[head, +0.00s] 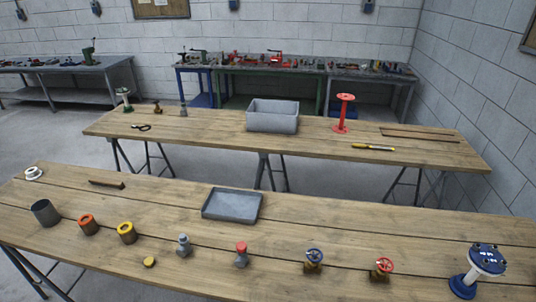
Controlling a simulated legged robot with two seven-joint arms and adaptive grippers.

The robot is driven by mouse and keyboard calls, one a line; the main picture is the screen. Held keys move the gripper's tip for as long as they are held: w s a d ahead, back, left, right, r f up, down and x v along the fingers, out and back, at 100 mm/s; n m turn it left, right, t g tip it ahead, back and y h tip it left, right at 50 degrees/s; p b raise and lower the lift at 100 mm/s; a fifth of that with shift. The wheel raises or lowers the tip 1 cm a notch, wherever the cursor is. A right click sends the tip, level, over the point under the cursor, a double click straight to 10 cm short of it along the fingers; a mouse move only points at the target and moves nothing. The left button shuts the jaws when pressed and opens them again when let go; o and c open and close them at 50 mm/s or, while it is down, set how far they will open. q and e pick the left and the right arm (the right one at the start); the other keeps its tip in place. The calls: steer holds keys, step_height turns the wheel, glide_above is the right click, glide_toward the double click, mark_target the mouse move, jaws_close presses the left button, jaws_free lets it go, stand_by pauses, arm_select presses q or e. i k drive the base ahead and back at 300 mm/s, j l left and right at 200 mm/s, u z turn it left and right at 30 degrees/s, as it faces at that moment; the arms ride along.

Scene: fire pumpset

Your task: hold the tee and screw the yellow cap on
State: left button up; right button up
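A small yellow disc-like piece, apparently the yellow cap (149,262), lies on the near wooden table close to its front edge. A grey metal fitting, possibly the tee (183,246), stands upright to its right and a little farther back. A similar grey fitting with a red top (241,256) stands farther right. I cannot tell for certain which of the two is the tee. The yellow cap and the grey fittings are apart. Neither of my grippers is in view.
On the near table (330,220) stand a grey cup (45,213), an orange-topped cylinder (88,225), a yellow-topped cylinder (127,233), a grey tray (232,206), two handwheel valves (314,260) and (382,269), and a blue-white flanged piece (479,268). The right middle is clear.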

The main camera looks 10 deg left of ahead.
mark_target(185, 249)
steer(key=u, duration=1.5)
steer(key=i+j, duration=0.3)
steer(key=j, duration=0.15)
steer(key=i+j+u, duration=0.1)
steer(key=i+j, duration=0.2)
steer(key=j, duration=0.15)
steer(key=i+j, duration=0.3)
steer(key=j, duration=0.15)
